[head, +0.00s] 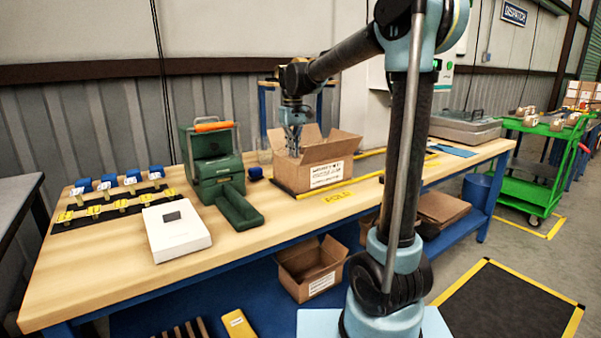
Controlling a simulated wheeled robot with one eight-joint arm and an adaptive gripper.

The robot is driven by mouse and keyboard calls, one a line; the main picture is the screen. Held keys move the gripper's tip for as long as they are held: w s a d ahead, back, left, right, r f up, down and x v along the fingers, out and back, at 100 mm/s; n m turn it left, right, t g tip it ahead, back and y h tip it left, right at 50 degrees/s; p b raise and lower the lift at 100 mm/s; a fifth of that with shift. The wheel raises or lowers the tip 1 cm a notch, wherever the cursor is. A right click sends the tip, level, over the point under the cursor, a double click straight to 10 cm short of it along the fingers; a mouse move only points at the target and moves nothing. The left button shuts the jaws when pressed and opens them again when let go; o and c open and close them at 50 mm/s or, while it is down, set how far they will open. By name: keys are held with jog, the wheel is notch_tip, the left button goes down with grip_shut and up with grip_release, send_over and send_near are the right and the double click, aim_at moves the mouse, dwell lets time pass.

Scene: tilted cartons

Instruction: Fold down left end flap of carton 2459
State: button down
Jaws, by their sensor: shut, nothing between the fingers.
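An open brown carton (305,177) with a white printed label on its front stands on the wooden bench, on a dark mat edged in yellow. The label is too small to read a number. Its left end flap (275,141) stands up, and a right end flap (344,141) sticks up at the other side. My gripper (294,153) points down at the left part of the carton's opening, close to the left flap. Its fingers look together and hold nothing. I cannot tell whether the fingertips touch the flap.
A white box (176,230) and several blue-topped items lie further left. A grey case (465,128) is at the right. Another open carton (310,268) sits on the lower shelf.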

jog(key=shift+r, duration=3.35)
jog(key=shift+s, duration=0.1)
